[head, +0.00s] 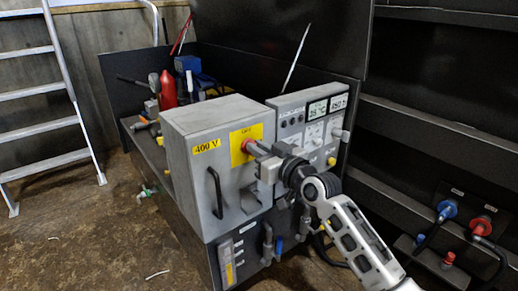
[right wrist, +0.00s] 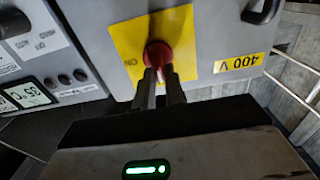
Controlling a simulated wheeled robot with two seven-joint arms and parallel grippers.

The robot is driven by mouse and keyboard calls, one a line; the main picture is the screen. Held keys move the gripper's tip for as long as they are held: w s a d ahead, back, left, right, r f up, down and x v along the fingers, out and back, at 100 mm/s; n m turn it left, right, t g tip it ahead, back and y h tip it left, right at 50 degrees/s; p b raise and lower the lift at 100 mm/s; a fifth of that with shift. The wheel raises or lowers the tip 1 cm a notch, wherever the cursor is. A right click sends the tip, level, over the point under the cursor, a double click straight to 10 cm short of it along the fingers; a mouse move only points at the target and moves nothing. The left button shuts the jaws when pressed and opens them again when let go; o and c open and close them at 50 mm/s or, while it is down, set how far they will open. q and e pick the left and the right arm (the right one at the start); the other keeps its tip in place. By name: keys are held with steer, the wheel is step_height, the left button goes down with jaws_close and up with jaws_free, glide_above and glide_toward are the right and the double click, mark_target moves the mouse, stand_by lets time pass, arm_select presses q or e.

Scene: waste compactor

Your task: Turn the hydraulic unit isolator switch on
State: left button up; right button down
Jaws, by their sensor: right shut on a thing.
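The isolator switch is a red rotary knob (right wrist: 157,53) on a yellow plate (right wrist: 122,38), on the front of a grey cabinet (head: 185,125) marked 400 V. In the head view the red knob (head: 250,146) is partly hidden behind my gripper. My right gripper (head: 262,152) reaches in from the right and is shut on the knob. In the right wrist view its two fingers (right wrist: 159,78) sit on either side of the knob's grip. The switch position is hard to read because the fingers cover part of it. My left gripper is not in view.
A display panel (head: 308,122) with knobs stands right of the cabinet. A black handle (head: 214,192) sticks out of the cabinet front. Red and blue hose couplings (head: 481,225) are on the dark wall at right. A ladder (head: 40,95) leans at left.

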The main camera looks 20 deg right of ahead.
arm_select(q)
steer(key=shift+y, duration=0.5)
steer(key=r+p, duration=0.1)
steer(key=p, duration=0.1)
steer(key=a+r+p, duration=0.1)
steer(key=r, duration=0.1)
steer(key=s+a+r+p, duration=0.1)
steer(key=p, duration=0.1)
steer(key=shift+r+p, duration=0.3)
steer(key=shift+p, duration=0.05)
arm_select(e)
steer(key=m, duration=1.2)
steer(key=d+f+m, duration=0.1)
steer(key=m, duration=0.5)
steer(key=shift+w+d+f, duration=0.1)
steer(key=shift+w, duration=0.1)
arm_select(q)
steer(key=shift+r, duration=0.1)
